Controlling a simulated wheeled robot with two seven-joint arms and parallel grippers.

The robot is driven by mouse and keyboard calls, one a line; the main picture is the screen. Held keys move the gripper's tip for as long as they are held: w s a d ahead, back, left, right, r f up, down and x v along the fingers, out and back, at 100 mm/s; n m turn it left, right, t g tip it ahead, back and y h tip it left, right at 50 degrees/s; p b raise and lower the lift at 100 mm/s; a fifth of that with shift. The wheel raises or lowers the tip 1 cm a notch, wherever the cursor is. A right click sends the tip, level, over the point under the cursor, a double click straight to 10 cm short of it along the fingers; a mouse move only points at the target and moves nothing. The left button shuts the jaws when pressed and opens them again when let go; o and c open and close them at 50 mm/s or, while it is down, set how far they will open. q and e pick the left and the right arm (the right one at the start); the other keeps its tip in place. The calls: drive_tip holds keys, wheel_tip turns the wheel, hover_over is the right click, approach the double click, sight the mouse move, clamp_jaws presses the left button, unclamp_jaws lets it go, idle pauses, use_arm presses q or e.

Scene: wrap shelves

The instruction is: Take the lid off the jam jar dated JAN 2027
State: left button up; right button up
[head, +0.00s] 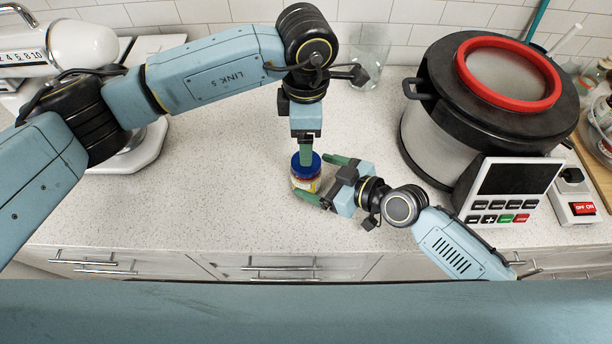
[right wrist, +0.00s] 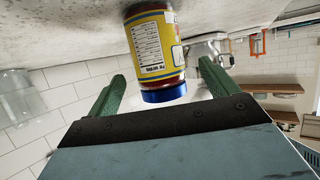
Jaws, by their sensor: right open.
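One jar (head: 305,184) with a blue lid and a yellow label stands upright on the speckled counter. In the right wrist view the jar (right wrist: 153,45) appears upside down, with the blue lid (right wrist: 164,95) lowest. Its label print is too small to read a date. My left gripper (head: 305,158) points straight down at the lid; its green fingers show edge-on, so their opening and contact are unclear. My right gripper (head: 311,176) is open, coming in from the right at counter height. Its fingers point toward the jar, one on either side in the right wrist view (right wrist: 162,82).
A large pot with a red-ringed lid (head: 508,75) and a control panel (head: 506,192) stand at the right. A clear glass (head: 372,60) stands behind my left wrist. A white scale (head: 137,148) is at the left. The counter left of the jar is clear.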

use_arm(q)
drive_tip(key=shift+w, duration=0.15)
use_arm(e)
drive_tip(key=x, duration=0.3)
drive_tip(key=shift+w+a, duration=0.1)
drive_tip(key=shift+w, duration=0.1)
drive_tip(key=shift+w+a+f, duration=0.1)
drive_tip(key=shift+a+f, duration=0.1)
drive_tip(key=shift+a, duration=0.05)
